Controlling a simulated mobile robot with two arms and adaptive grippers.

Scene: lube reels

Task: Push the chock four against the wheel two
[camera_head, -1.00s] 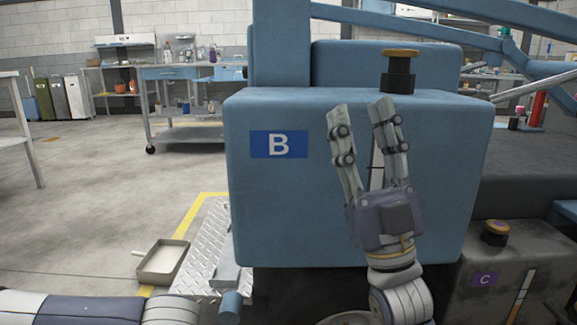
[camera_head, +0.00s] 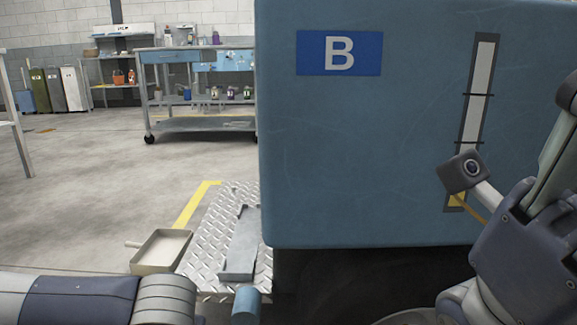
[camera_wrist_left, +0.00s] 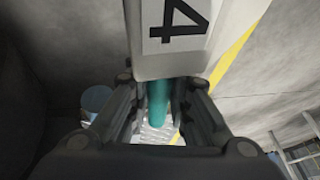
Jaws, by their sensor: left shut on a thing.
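Chock four, a pale block with a black "4" on a white label (camera_wrist_left: 178,22), fills the top middle of the left wrist view. A teal handle (camera_wrist_left: 157,98) runs from it between my left fingers. My left gripper (camera_wrist_left: 158,95) is shut on chock four at this handle. In the head view my left forearm enters at lower left; its gripper is outside the frame. I cannot make out wheel two; the area under the tank is dark.
The blue tank marked B (camera_head: 375,150) fills the right half. A diamond-plate platform (camera_head: 210,240) with a grey bracket (camera_head: 243,245) lies left of it, beside a shallow tray (camera_head: 162,250). A blue cylinder (camera_head: 246,306) is near.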

